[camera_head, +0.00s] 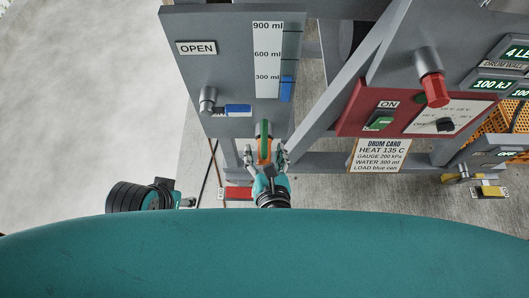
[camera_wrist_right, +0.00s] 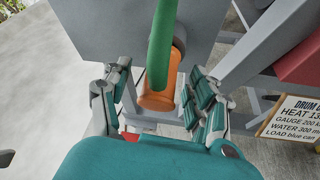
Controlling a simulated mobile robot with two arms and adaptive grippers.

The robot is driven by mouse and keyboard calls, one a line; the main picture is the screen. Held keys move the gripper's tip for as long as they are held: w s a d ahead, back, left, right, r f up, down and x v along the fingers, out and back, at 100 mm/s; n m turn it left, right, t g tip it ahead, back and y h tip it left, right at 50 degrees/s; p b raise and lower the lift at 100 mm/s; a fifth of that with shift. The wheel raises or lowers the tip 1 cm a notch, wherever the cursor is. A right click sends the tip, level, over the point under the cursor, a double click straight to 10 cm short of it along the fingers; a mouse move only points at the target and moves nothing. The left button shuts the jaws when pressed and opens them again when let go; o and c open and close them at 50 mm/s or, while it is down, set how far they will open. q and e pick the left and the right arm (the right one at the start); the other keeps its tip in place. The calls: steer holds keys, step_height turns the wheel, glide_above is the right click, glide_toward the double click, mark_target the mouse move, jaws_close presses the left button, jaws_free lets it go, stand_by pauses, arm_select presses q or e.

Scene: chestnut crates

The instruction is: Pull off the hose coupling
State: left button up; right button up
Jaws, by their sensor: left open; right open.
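The hose coupling (camera_head: 264,151) is an orange sleeve at the lower end of a green hose (camera_head: 264,129), in front of the grey panel's lower edge. In the right wrist view the orange coupling (camera_wrist_right: 158,95) sits between my right gripper's fingers, with the green hose (camera_wrist_right: 162,45) running up from it. My right gripper (camera_head: 265,158) is open, its fingers on both sides of the coupling. Gaps show beside the coupling in the right wrist view (camera_wrist_right: 160,98). My left gripper (camera_head: 190,202) is open and well left of the coupling, partly hidden by my own body.
The grey panel (camera_head: 225,60) carries a millilitre gauge (camera_head: 268,60), an OPEN label and a blue-handled valve (camera_head: 237,110). A red box (camera_head: 355,112) with a green ON switch and a drum card (camera_head: 380,155) stand right. A red-handled part (camera_head: 238,193) lies low. Open floor is left.

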jaws_close()
stand_by(0.6)
steer(key=shift+s+p, duration=0.3)
steer(key=shift+s, duration=0.35)
stand_by(0.4)
steer(key=c, duration=0.7)
jaws_free()
jaws_close()
steer(key=shift+s+p, duration=0.35)
steer(key=shift+s, duration=1.3)
